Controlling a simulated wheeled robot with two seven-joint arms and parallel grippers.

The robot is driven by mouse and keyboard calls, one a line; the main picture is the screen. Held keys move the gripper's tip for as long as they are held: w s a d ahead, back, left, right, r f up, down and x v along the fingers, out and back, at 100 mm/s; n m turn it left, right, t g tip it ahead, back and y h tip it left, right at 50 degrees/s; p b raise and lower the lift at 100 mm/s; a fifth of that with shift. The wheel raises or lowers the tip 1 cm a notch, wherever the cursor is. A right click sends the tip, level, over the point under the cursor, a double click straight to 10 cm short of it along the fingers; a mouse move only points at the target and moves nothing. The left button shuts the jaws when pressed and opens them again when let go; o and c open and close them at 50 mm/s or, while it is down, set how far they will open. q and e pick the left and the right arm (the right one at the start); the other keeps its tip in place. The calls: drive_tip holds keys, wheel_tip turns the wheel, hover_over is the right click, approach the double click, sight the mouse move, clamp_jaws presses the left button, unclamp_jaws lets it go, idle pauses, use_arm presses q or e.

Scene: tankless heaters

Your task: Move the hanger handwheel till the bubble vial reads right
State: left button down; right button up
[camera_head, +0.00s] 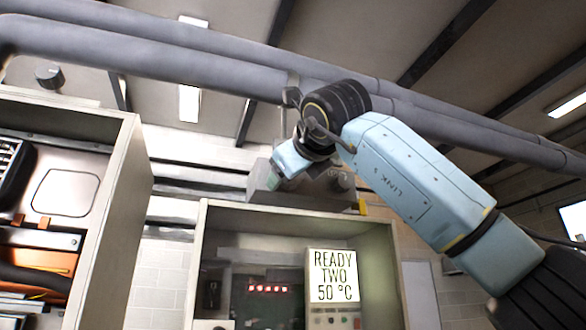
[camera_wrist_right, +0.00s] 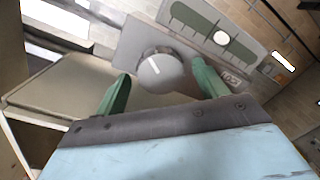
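The handwheel (camera_wrist_right: 160,70) is a round grey knob with a white line on its face, on a grey plate in the right wrist view. The bubble vial (camera_wrist_right: 190,19) is a green strip with tick marks beside it; its pale bubble (camera_wrist_right: 221,38) lies a little right of the strip's middle. My right gripper (camera_wrist_right: 161,72) is open, with one green finger on each side of the handwheel; I cannot tell whether they touch it. In the head view my right wrist covers part of the grey hanger box (camera_head: 315,195). My left gripper is not in view.
Thick grey pipes (camera_head: 200,62) cross above, close to my right arm. Below the hanger box is an open cabinet (camera_head: 300,228) with a lit display (camera_head: 332,276) reading "READY TWO 50 °C". Another open cabinet (camera_head: 125,200) stands at the left.

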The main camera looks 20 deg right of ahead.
drive_tip(key=shift+s, duration=0.1)
drive_tip(key=s+b, duration=0.4)
drive_tip(key=s, duration=0.9)
drive_tip(key=shift+f, duration=0.4)
